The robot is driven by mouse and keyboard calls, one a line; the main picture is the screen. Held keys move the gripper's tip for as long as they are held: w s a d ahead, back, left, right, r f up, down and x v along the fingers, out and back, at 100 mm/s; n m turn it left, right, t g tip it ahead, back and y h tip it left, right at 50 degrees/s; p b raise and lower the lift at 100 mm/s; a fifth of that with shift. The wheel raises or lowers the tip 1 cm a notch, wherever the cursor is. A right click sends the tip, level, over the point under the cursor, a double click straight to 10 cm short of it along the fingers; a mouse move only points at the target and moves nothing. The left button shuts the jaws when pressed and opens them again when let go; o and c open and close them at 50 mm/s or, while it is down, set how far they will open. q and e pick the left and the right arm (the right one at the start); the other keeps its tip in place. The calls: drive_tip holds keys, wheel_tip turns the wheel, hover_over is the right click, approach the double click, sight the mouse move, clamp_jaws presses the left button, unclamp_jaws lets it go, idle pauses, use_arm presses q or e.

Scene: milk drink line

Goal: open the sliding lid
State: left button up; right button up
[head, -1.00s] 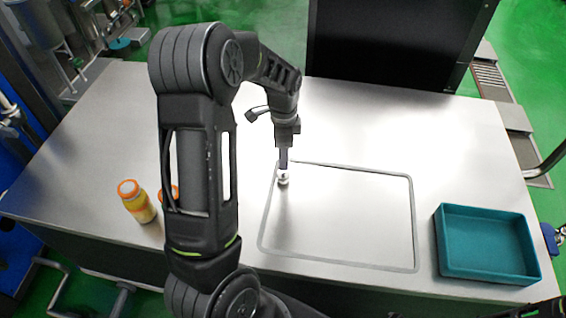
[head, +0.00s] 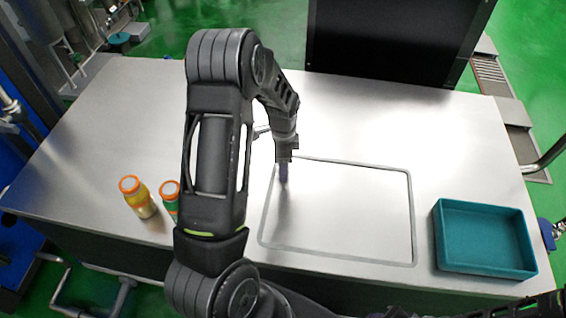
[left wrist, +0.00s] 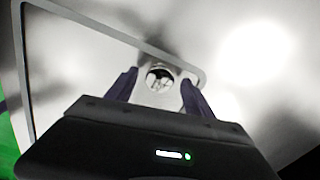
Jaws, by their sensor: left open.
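The sliding lid (head: 345,215) is a flat, shiny metal panel inside a grey outline in the steel worktop, and it looks closed. In the left wrist view, part of the lid (left wrist: 75,65) and its rounded frame corner show. A small round metal knob (left wrist: 160,77) shows there between the finger tips, near that corner. My left gripper (head: 284,178) points down over the lid's back left corner and hides the knob in the head view. In the left wrist view, the left gripper (left wrist: 158,90) is open, with fingers on either side of the knob and gaps beside it. My right gripper is out of view.
Two orange-capped bottles, one yellow (head: 138,198) and one green (head: 169,197), stand left of the lid; my left arm partly hides the green one. An empty teal tray (head: 485,262) sits at the right. A black panel (head: 395,45) stands behind. The worktop (head: 450,140) is otherwise clear.

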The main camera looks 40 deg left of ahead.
use_arm(q)
clamp_jaws()
idle(0.7)
